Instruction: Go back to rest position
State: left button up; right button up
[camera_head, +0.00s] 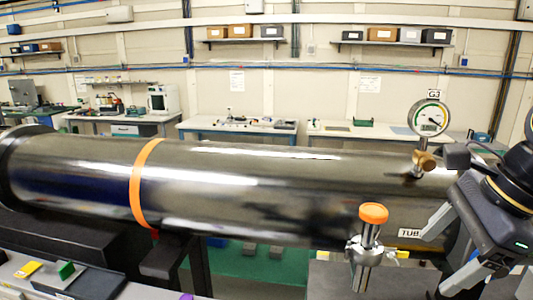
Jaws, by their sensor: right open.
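My right gripper (434,264) comes in from the right edge, its two grey fingers spread apart and pointing left. Nothing shows between the fingers. A metal valve with an orange cap (373,213) stands upright just left of the fingertips, apart from them in the picture. The large shiny metal tube (230,185) lies behind the gripper and the valve. My left gripper is not in view.
A round pressure gauge (429,119) marked G3 stands on the tube near my right arm. An orange band (142,185) circles the tube. Workbenches (240,126) and shelves line the far wall.

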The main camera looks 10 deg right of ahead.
jog(key=s+a+f+n+b, duration=0.1)
jog(key=s+a+f+n, duration=0.1)
jog(key=f+n, duration=0.4)
jog(key=s+a+f+n+t+b, duration=0.1)
jog(key=f+n, duration=0.5)
jog(key=f, duration=0.7)
jog(key=s+a+f+n+t+b, duration=0.1)
jog(key=s+a+f+n, duration=0.2)
jog(key=a+f+n, duration=0.2)
notch_tip(320, 180, down, 4)
jog(key=shift+a+f+n, duration=0.2)
jog(key=shift+a+n, duration=0.05)
jog(key=shift+n, duration=0.85)
jog(key=shift+w, duration=0.1)
